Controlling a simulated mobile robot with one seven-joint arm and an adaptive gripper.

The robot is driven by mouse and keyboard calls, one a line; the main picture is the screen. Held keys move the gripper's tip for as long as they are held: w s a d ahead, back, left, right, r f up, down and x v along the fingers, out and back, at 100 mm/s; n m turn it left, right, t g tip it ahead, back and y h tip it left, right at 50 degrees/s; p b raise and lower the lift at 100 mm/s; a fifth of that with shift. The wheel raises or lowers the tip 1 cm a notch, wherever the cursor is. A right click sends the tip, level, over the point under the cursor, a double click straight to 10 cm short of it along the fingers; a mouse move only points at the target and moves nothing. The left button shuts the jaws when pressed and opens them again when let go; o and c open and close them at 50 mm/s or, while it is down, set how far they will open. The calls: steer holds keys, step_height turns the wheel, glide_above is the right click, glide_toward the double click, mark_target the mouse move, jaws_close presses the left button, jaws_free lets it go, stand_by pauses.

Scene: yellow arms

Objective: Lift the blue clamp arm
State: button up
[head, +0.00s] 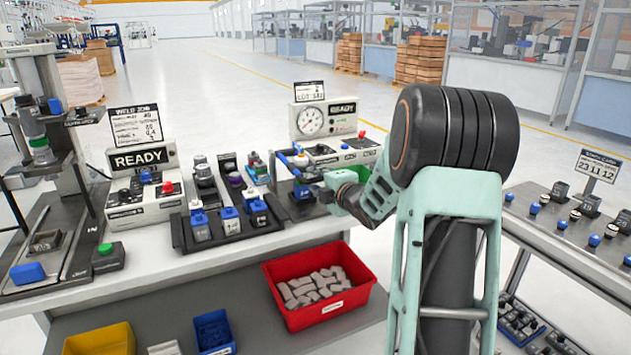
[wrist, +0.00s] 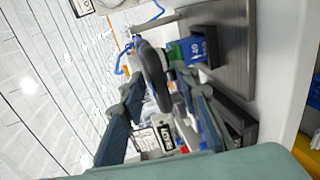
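A blue bar that looks like the clamp arm (head: 290,163) is raised over a dark fixture at the back of the bench, left of my gripper (head: 314,183) in the head view. In the wrist view my gripper (wrist: 158,88) has its two fingers spread apart. A dark, rounded, elongated part (wrist: 152,72) shows between the fingertips; I cannot tell whether either finger touches it. A thin blue curved piece (wrist: 122,62) lies beyond it. In the head view my arm and gripper hide part of the fixture's right side.
A dark tray (head: 230,238) with blue-based parts sits left of the fixture. A gauge box (head: 325,118) stands behind it, and a READY box (head: 140,195) further left. A red bin (head: 345,308) of grey pieces is below the bench front.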

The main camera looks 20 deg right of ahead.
steer(key=shift+w, duration=0.2)
steer(key=shift+c, duration=0.3)
jaws_close()
steer(key=shift+r, duration=0.1)
